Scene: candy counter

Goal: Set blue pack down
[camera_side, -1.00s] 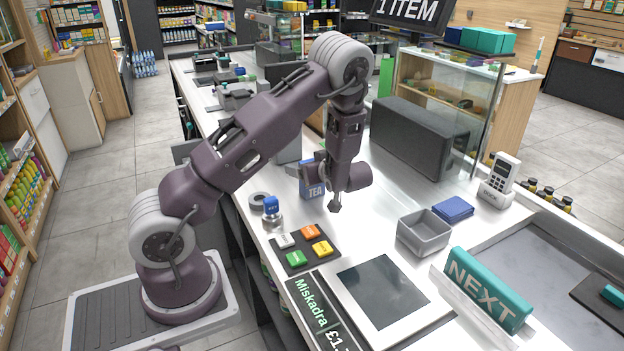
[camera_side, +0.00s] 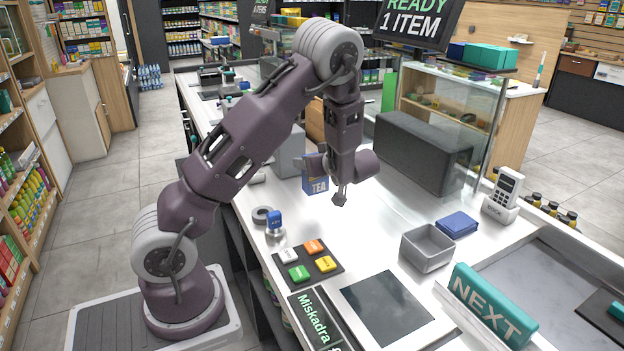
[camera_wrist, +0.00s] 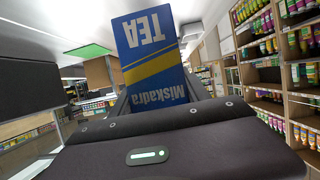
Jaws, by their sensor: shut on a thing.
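The blue pack (camera_side: 317,186) is a small box with TEA on its face. It is held at my gripper (camera_side: 313,163) over the counter, left of my wrist in the side view. In the wrist view the blue pack (camera_wrist: 152,50) stands between the fingers, with a yellow band and its lettering upside down. My gripper is shut on it. I cannot tell whether its bottom edge touches the counter (camera_side: 370,220). The wrist partly hides the area behind it.
Near the pack are a grey ring (camera_side: 263,215) and a blue-topped stamp (camera_side: 274,222). A button pad (camera_side: 305,280), a screen (camera_side: 387,307), a grey bin (camera_side: 427,248) and a flat blue item (camera_side: 457,224) lie nearer the front. A black box (camera_side: 425,155) stands behind right.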

